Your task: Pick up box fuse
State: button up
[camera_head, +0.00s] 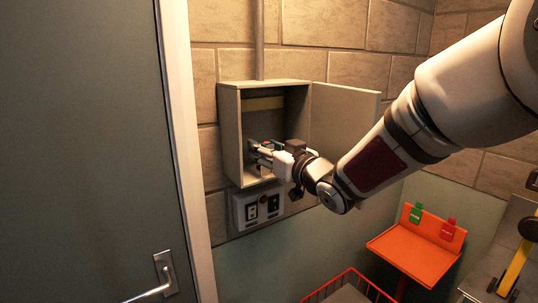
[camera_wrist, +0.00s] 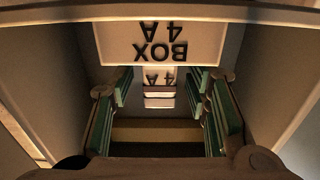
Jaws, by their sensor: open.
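The open wall box (camera_head: 230,135) is grey, with its door (camera_head: 335,125) swung out to the right. My gripper (camera_head: 262,153) reaches into its lower part. In the wrist view, my gripper (camera_wrist: 160,92) is open, with green-padded fingers at left and right. A small pale block marked "4 A" (camera_wrist: 158,88), which appears to be the box fuse, shows between the fingers, with no visible contact on either side. A larger pale panel reading "BOX 4A" (camera_wrist: 160,45) appears upside down above it. In the head view my gripper mostly hides the fuse.
A switch and socket plate (camera_head: 260,206) is mounted under the box. The box's side walls stand close around my gripper. An orange stand (camera_head: 415,252) with green and red tags is at lower right, and a red-rimmed basket (camera_head: 350,285) is below. A door (camera_head: 90,150) fills the left.

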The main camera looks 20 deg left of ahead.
grip_shut()
jog(key=shift+r, duration=0.1)
jog(key=shift+r, duration=0.55)
notch_tip(320, 180, up, 2)
jog(key=shift+r+b, duration=0.1)
jog(key=shift+b, duration=0.45)
jog(key=s+d, duration=0.3)
jog(key=s, duration=0.4)
jog(key=s+d+r+b, duration=0.1)
jog(key=s+d, duration=0.2)
jog(key=s, duration=0.4)
jog(key=shift+s+d+r, duration=0.25)
jog(key=shift+d+r, duration=0.05)
jog(key=shift+d, duration=0.1)
jog(key=shift+r, duration=0.5)
